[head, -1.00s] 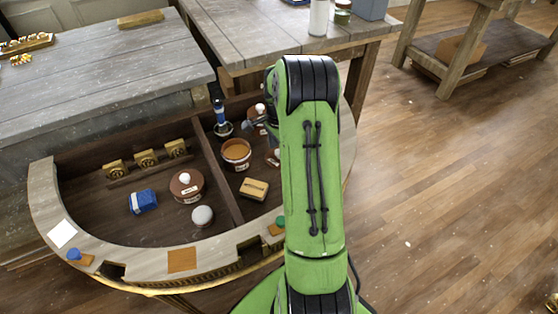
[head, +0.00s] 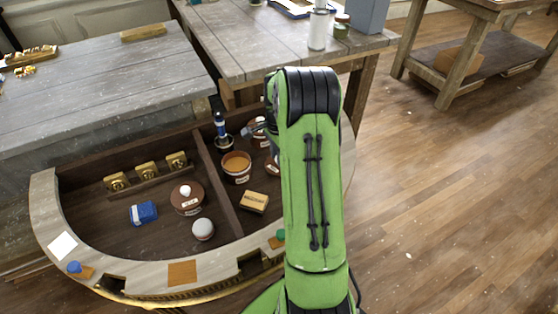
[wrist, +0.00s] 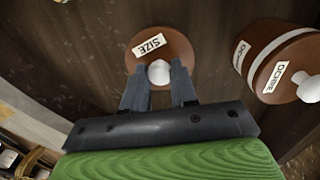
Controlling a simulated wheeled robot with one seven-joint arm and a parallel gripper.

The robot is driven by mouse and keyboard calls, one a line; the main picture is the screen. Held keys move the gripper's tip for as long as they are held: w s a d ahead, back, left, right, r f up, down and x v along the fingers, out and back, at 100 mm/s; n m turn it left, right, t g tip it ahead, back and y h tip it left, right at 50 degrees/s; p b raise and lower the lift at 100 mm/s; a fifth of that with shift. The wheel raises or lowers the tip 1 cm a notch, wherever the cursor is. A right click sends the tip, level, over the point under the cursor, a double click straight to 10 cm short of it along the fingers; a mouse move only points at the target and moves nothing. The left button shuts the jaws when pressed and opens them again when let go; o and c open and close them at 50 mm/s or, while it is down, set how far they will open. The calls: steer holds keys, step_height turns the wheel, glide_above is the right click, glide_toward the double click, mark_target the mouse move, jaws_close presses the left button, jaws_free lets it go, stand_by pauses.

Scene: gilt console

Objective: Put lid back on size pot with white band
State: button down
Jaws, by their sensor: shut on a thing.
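My gripper (wrist: 158,80) is shut on the white knob of a round brown lid (wrist: 178,46) labelled SIZE, seen in the wrist view. I cannot tell whether the lid is clear of the dark floor under it. In the head view my green arm hides most of the gripper. An open pot (head: 236,168) with orange-brown contents and a pale label stands in the right compartment, left of my arm. A lidded brown pot labelled OCHRE (wrist: 262,48) with a white band stands right of the lid in the wrist view.
A lidded brown pot (head: 188,199), a blue block (head: 143,212) and a white-topped round item (head: 203,229) lie in the left compartment. A divider (head: 217,180) separates the compartments. A blue-handled tool (head: 220,125) stands behind the open pot; a yellow block (head: 254,202) lies in front.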

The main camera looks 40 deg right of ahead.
step_height(320, 180, up, 7)
steer(key=shift+f+p, duration=0.15)
steer(key=shift+p, duration=0.8)
steer(key=shift+w+a+r+n+p, duration=0.2)
steer(key=shift+r+n+p, duration=0.25)
steer(key=shift+p, duration=0.1)
steer(key=shift+w+a+r+n+p, duration=0.2)
steer(key=shift+r+n+p, duration=0.15)
steer(key=shift+n+p, duration=0.15)
steer(key=w+a+r+n+p, duration=0.3)
steer(key=w+a+n+p, duration=0.3)
steer(key=a+n+p, duration=0.7)
steer(key=shift+w+d+f+n+b, duration=0.1)
steer(key=shift+d+f+n+b, duration=0.6)
steer(key=shift+f, duration=0.45)
steer(key=shift+d+f+n+b, duration=0.4)
steer(key=shift+f+n, duration=0.45)
steer(key=shift+f, duration=0.35)
steer(key=shift+w+d+f+n+b, duration=0.1)
steer(key=shift+d+f+n+b, duration=0.55)
steer(key=shift+f, duration=0.5)
steer(key=shift+f+b, duration=0.1)
steer(key=shift+b, duration=0.25)
steer(key=shift+c, duration=1.7)
jaws_free()
